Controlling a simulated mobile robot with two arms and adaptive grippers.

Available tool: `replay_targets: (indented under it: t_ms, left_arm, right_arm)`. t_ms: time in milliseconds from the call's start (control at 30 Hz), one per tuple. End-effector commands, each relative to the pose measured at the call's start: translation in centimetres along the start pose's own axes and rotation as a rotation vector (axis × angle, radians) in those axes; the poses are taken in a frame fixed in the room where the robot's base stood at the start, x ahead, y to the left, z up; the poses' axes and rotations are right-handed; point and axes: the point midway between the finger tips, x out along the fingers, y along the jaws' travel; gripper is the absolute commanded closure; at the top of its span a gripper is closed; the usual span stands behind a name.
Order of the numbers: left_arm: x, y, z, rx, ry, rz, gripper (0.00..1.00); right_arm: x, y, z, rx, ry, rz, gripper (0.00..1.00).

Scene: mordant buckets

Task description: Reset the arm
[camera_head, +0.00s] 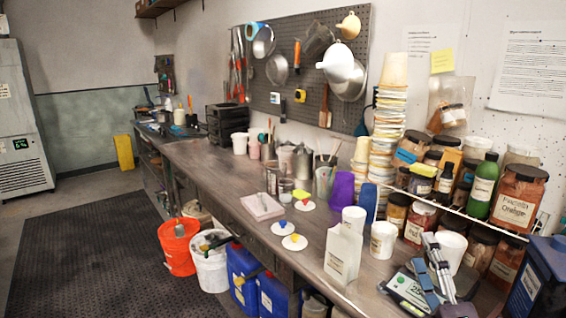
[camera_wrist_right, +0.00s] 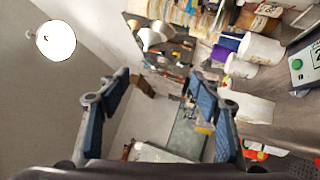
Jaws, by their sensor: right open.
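My right gripper (camera_head: 428,256) is at the lower right of the head view, in front of the bench's right end. My left gripper is not in the head view.
The long bench (camera_head: 215,178) holds a white paper bag (camera_head: 343,254), white cups (camera_head: 383,240), stacked cups (camera_head: 386,130) and labelled jars (camera_head: 518,198). An orange bucket (camera_head: 178,246) and a white bucket (camera_head: 210,268) stand on the floor. The dark mat (camera_head: 90,255) is clear.

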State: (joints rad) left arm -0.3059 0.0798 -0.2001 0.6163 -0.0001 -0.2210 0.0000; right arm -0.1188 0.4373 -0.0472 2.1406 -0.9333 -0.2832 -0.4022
Motion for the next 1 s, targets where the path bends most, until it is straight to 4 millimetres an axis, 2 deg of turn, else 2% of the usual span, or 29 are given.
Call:
replay_targets:
  t_ms: [100,167,200,267,300,400,500,600,800,867,900,1000]
  left_arm:
    - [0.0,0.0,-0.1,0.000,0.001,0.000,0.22]
    - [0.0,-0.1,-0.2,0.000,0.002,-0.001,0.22]
    - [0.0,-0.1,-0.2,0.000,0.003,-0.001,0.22]
    - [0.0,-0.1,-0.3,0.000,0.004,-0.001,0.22]
    - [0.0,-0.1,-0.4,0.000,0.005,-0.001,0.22]
    - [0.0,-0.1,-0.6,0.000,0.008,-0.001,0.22]
    - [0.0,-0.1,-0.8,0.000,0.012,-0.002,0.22]
    - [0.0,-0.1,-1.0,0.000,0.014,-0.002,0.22]
    - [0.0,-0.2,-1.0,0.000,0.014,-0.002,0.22]
    - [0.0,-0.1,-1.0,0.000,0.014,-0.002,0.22]
    - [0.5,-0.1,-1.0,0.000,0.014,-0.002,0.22]
    - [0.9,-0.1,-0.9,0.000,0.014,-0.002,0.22]
  right_arm:
    - [-4.0,-5.5,1.9,0.309,-0.190,-0.196,0.41]
    - [-6.7,-8.7,2.3,0.454,-0.289,-0.308,0.41]
    - [-8.8,-10.8,2.2,0.547,-0.356,-0.387,0.41]
    - [-12.2,-13.8,1.6,0.675,-0.452,-0.510,0.41]
    - [-14.6,-15.6,0.9,0.751,-0.514,-0.591,0.41]
    - [-20.6,-18.9,-1.4,0.907,-0.652,-0.786,0.41]
    - [-25.8,-20.7,-3.9,1.013,-0.760,-0.952,0.41]
    - [-30.2,-21.4,-6.2,1.086,-0.843,-1.092,0.41]
    - [-37.5,-21.0,-10.3,1.178,-0.974,-1.335,0.41]
    - [-39.6,-20.5,-11.4,1.196,-1.010,-1.405,0.41]
    - [-39.5,-22.4,-11.5,1.188,-1.011,-1.401,0.41]
    - [-39.8,-25.4,-11.9,1.180,-1.014,-1.406,0.41]
